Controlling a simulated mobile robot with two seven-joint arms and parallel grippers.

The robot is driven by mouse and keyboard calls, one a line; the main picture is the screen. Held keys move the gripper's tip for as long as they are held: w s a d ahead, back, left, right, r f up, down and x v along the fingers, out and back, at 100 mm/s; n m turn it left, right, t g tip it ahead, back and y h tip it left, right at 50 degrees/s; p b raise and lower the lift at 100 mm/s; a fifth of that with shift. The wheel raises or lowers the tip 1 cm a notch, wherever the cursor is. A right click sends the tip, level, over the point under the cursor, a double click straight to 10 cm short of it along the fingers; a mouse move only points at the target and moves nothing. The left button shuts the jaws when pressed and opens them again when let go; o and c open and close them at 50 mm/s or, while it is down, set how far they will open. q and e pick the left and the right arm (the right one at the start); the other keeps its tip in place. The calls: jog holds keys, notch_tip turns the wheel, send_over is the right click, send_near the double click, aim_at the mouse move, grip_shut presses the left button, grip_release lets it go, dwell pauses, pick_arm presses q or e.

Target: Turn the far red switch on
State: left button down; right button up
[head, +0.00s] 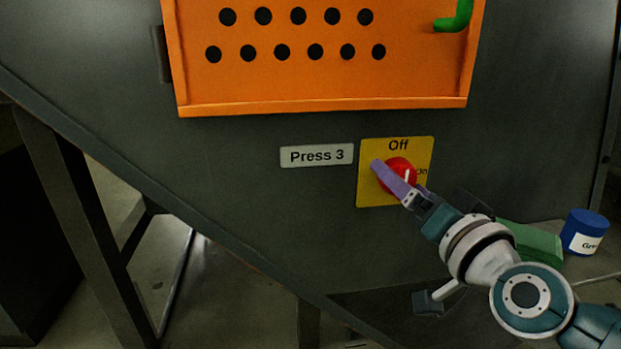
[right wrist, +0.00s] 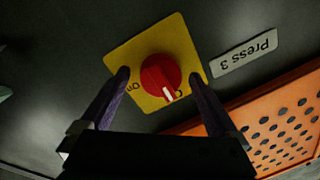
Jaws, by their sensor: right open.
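The red switch (head: 404,168) is a round knob on a yellow plate (head: 368,194) marked Off at the top and On at the right, beside the Press 3 label. Its white mark points toward Off. My right gripper (head: 385,171) is in front of the plate, its purple finger covering part of the knob. In the right wrist view the red switch (right wrist: 160,74) sits between the two open fingers, with a gap on each side. Whether the fingertips reach past the knob's face is unclear. My left gripper is not in view.
An orange panel (head: 320,84) with black holes and a green handle (head: 456,18) is above the plate. The Press 3 label (head: 316,155) is at the plate's left. A blue can (head: 584,232) and a green object (head: 530,240) are at the right, beyond my right arm.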

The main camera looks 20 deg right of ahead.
jog(key=c, duration=1.4)
